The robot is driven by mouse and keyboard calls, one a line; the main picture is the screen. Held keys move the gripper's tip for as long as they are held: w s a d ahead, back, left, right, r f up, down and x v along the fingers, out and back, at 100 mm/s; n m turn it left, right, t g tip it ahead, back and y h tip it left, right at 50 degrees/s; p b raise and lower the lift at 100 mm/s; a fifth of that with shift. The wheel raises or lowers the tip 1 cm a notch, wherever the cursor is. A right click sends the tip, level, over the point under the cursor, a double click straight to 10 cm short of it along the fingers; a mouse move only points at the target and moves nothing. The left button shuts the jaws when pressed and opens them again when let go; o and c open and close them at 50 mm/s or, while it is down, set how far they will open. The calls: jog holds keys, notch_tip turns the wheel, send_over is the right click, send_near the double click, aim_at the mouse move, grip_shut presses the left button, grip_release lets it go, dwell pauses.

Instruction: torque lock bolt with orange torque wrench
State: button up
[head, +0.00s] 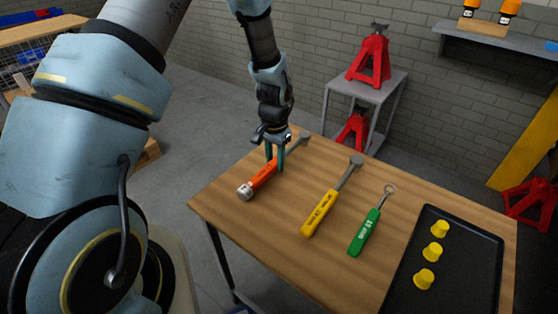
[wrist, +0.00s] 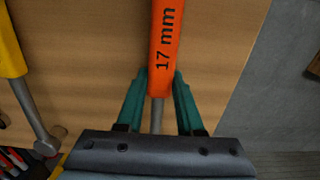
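The orange torque wrench (head: 264,178) lies on the wooden table at its left side, slanting away, with a grey shaft and head at the far end. In the wrist view its orange handle (wrist: 163,50) reads "17 mm". My gripper (head: 275,167) points down over the wrench, its two teal fingers on either side of it. In the wrist view the gripper (wrist: 160,80) straddles the place where handle meets shaft. The fingers look spread, with slight gaps beside the wrench; contact is not clear. The lock bolt is not seen.
A yellow wrench (head: 320,213) and a green wrench (head: 365,232) lie to the right on the table (head: 290,215). A black tray (head: 455,283) with yellow caps (head: 433,252) is at the right. Red jack stands (head: 371,58) stand on a grey cart (head: 390,82) behind.

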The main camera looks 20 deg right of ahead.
grip_shut()
dwell(0.9)
